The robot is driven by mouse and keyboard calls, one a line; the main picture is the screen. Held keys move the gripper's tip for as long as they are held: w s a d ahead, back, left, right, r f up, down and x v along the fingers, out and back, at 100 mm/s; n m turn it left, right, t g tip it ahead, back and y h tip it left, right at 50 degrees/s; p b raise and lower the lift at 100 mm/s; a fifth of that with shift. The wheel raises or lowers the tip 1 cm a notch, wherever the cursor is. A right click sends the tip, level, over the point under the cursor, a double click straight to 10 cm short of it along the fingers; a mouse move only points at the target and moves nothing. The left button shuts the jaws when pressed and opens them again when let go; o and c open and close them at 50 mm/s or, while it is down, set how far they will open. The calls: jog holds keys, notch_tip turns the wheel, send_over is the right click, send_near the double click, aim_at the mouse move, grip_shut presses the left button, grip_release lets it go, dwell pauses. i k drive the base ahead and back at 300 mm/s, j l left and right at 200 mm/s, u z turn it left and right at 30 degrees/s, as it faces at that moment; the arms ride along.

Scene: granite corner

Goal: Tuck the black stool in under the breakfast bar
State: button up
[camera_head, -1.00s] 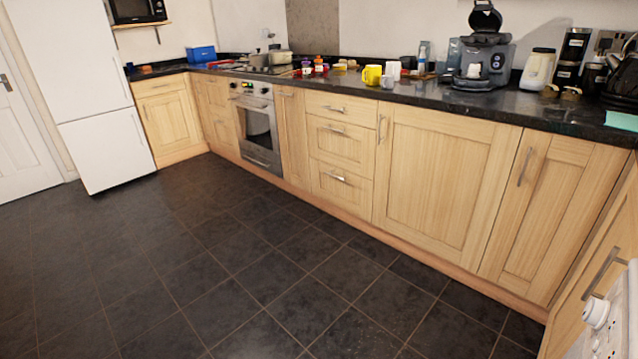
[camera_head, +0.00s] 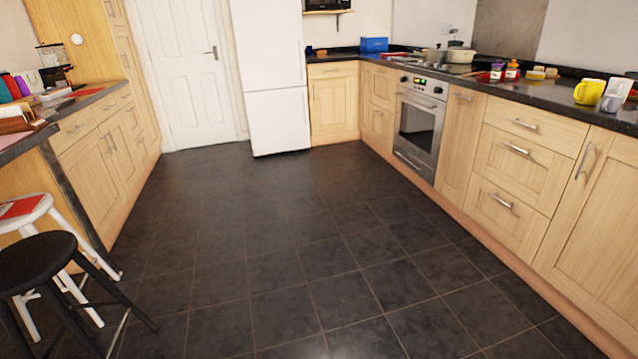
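The black stool (camera_head: 38,262) stands on the floor at the lower left, with a round black seat and splayed black legs; its left side and some feet are cut off by the picture edge. The breakfast bar (camera_head: 28,142) is the dark counter end at the left, behind the black stool. The black stool stands out in front of it on the near side. A white stool (camera_head: 30,208) stands just behind the black one, partly hidden by it, with a red item on its seat. My gripper is not in view.
Dark tiled floor (camera_head: 262,255) is clear across the middle. Wooden cabinets (camera_head: 500,165) with an oven (camera_head: 419,130) line the right. A white fridge (camera_head: 272,75) and a white door (camera_head: 183,70) stand at the back.

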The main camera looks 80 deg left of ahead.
aim_at(31, 262)
jog(key=u, duration=4.2)
